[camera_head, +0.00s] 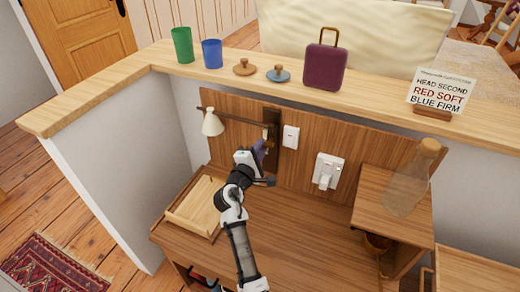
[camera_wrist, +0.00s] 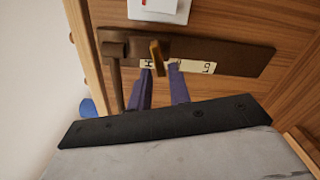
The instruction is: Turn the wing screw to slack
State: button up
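The plate also shows in the head view (camera_head: 275,152) on the wooden back panel. A cream label (camera_wrist: 208,67) on the plate is partly hidden by my fingers; its letters cannot all be read. My gripper (camera_wrist: 160,72) has two purple fingers apart, one on each side of the wing's lower end. I see gaps beside the wing and no clear contact. In the head view my gripper (camera_head: 260,148) is in front of the plate.
A lamp arm (camera_head: 240,118) with a white shade (camera_head: 212,124) reaches left from the plate. A white switch (camera_head: 291,137) is close on the right, a socket (camera_head: 327,170) farther right. A wooden tray (camera_head: 180,213) lies below on the desk. A clear bottle (camera_head: 408,185) stands right.

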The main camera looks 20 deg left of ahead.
jog(key=shift+o, duration=1)
jog(key=s+b, duration=0.3)
jog(key=s, duration=1.1)
jog(key=shift+a+b, duration=0.2)
jog(key=shift+b, duration=0.2)
jog(key=shift+w, duration=0.1)
